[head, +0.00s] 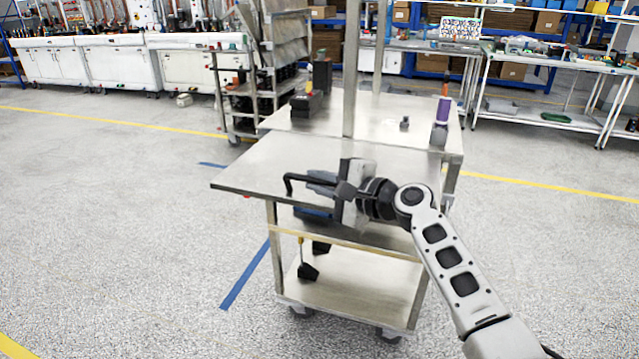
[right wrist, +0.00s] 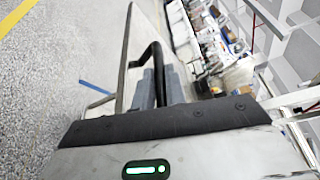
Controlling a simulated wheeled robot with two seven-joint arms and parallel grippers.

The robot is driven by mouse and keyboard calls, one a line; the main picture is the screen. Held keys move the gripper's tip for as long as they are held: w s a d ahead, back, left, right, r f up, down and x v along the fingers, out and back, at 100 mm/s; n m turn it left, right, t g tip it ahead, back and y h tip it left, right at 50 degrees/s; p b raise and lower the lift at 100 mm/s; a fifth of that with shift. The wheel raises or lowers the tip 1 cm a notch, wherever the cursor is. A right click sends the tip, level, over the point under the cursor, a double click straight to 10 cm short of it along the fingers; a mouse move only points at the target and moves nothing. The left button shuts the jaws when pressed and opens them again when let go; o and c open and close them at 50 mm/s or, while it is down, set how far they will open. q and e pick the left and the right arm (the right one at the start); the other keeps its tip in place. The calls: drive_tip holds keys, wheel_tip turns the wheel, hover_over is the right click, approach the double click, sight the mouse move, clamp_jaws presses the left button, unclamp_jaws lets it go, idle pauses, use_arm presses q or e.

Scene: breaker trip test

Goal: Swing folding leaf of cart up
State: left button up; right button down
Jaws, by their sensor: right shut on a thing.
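The metal cart (head: 345,285) stands in the middle of the head view. Its folding leaf (head: 250,172) sticks out on the near side, roughly level with the cart top (head: 375,115). A black bar handle (head: 291,182) is on the leaf's near edge; it also shows in the right wrist view (right wrist: 155,52), beside the leaf (right wrist: 126,62). My right gripper (head: 322,184) is shut on this handle, its grey fingers around it in the wrist view (right wrist: 150,88). The gripper and wrist hide part of the handle and leaf edge. My left gripper is out of view.
On the cart top are a black device (head: 306,103), a small grey piece (head: 404,123) and a purple bottle (head: 441,112). A post (head: 350,70) rises from the cart. A shelf trolley (head: 245,95) stands behind left. The floor at left is clear.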

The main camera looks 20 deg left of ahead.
drive_tip(key=c, duration=1.5)
unclamp_jaws()
drive_tip(key=shift+w+r, duration=0.3)
drive_tip(key=shift+r, duration=0.2)
drive_tip(key=shift+o, duration=0.2)
drive_tip(key=shift+f, duration=0.15)
drive_tip(key=shift+s+d, duration=0.1)
drive_tip(key=shift+d, duration=0.05)
drive_tip(key=v, duration=1.5)
drive_tip(key=shift+s+d, duration=0.2)
drive_tip(key=shift+d, duration=0.1)
drive_tip(key=shift+f, duration=0.1)
